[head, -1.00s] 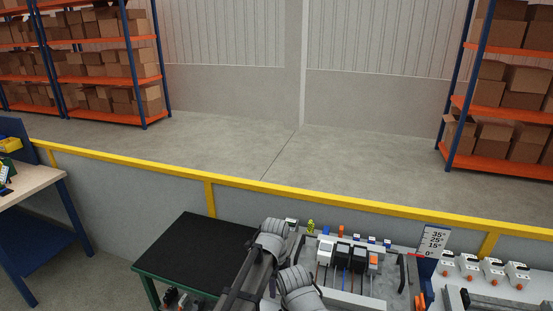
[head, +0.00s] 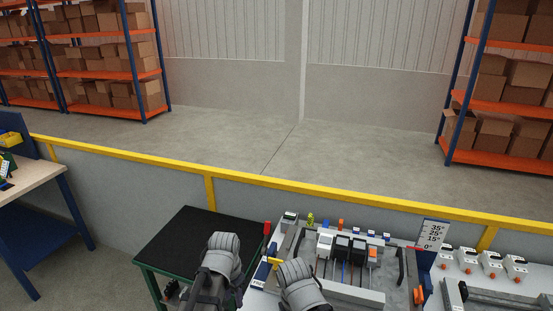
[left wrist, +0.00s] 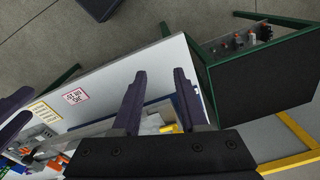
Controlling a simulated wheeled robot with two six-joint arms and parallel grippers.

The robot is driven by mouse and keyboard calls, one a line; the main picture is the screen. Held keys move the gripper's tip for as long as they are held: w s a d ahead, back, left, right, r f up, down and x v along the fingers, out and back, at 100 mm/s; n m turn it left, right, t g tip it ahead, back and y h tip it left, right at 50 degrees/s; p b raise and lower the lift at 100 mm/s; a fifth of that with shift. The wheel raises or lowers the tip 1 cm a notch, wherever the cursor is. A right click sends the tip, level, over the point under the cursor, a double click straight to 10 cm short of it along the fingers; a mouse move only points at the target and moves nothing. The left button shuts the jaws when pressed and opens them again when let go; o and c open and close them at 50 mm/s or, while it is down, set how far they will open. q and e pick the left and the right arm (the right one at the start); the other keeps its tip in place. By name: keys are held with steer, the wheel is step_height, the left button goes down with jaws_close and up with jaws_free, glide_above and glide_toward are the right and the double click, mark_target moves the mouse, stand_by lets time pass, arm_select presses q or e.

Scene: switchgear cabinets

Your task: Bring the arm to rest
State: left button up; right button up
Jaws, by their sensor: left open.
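My left arm (head: 222,262) comes in at the bottom of the head view, with grey rounded joints in front of the bench's left end. Its gripper is not clear there. In the left wrist view my left gripper (left wrist: 160,74) shows two dark fingers spread apart, with nothing between them. It hangs over the white edge of the bench, apart from the dark-topped table.
The white bench (head: 345,297) carries a row of switch modules (head: 346,249) and an angle gauge (head: 433,234). A black-topped green table (head: 185,240) stands to its left. A yellow rail (head: 330,202) runs behind. Shelves with boxes stand far back.

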arm_select(q)
steer(key=s+a+n, duration=0.4)
steer(key=a+n, duration=0.1)
steer(key=n, duration=0.2)
steer(key=s+d+f+m+b, duration=0.1)
steer(key=s+d+f+b, duration=0.1)
steer(key=f+b, duration=0.4)
steer(key=s+d+f+m+b, duration=0.1)
steer(key=s+d+f+b, duration=0.1)
steer(key=d+f+b, duration=0.3)
steer(key=s+d+f+m+y+b, duration=0.1)
steer(key=d+f+b, duration=0.3)
steer(key=f+b, duration=0.5)
steer(key=shift+s+d+f+m+g+b, duration=0.2)
steer(key=shift+s+f+m+g+b, duration=0.1)
steer(key=shift+s+g, duration=0.15)
steer(key=shift+d, duration=0.1)
